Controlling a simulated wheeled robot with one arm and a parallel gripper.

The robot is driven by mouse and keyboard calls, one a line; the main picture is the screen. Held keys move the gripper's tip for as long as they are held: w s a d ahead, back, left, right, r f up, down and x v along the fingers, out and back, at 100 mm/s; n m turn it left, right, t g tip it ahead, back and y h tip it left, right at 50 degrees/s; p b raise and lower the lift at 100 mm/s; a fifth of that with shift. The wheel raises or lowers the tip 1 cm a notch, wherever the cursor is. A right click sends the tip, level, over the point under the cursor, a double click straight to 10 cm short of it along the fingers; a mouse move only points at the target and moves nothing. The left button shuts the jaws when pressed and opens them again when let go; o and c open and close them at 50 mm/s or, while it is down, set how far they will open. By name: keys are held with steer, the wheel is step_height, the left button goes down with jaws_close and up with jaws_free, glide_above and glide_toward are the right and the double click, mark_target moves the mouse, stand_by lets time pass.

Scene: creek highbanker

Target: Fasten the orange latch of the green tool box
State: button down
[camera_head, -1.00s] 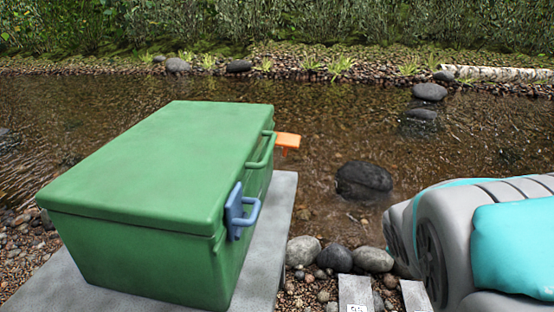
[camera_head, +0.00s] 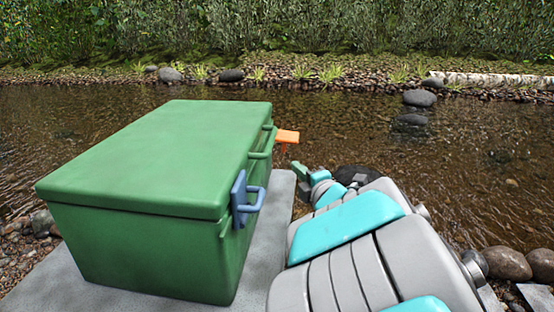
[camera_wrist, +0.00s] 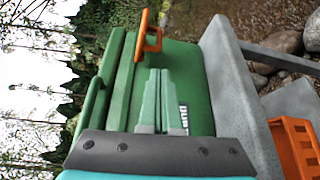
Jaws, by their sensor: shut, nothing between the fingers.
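The green tool box (camera_head: 150,160) stands with its lid down; it also shows on its side in the wrist view (camera_wrist: 190,55). The orange latch (camera_head: 287,137) juts outward from the far end of its right-hand face, near the lid seam. In the wrist view the orange latch (camera_wrist: 150,40) is a looped piece standing off the box, just beyond my fingertips. A blue latch (camera_head: 240,200) sits at the near end of that face. My gripper (camera_head: 299,169) is to the right of this face, shut and empty. In the wrist view its green fingertips (camera_wrist: 161,72) point toward the latch, apart from it.
The box rests on a grey stone slab (camera_head: 65,285). Creek water (camera_head: 380,115) lies beyond, with dark rocks (camera_head: 419,98). An orange slotted object (camera_wrist: 297,148) stands at the lower right in the wrist view. A green handle (camera_head: 262,154) protrudes from the box face.

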mark_target(284, 142)
steer(key=shift+s+a, duration=0.1)
steer(key=shift+a, duration=0.3)
steer(key=x, duration=1)
steer(key=shift+n, duration=0.3)
steer(key=shift+r+n+g+p, duration=0.1)
steer(key=shift+n+g+p, duration=0.2)
steer(key=shift+n+p, duration=0.1)
steer(key=shift+d+r+n+g+h+p, duration=0.2)
steer(key=shift+n+g+h+p, duration=0.25)
steer(key=shift+n+p, duration=0.35)
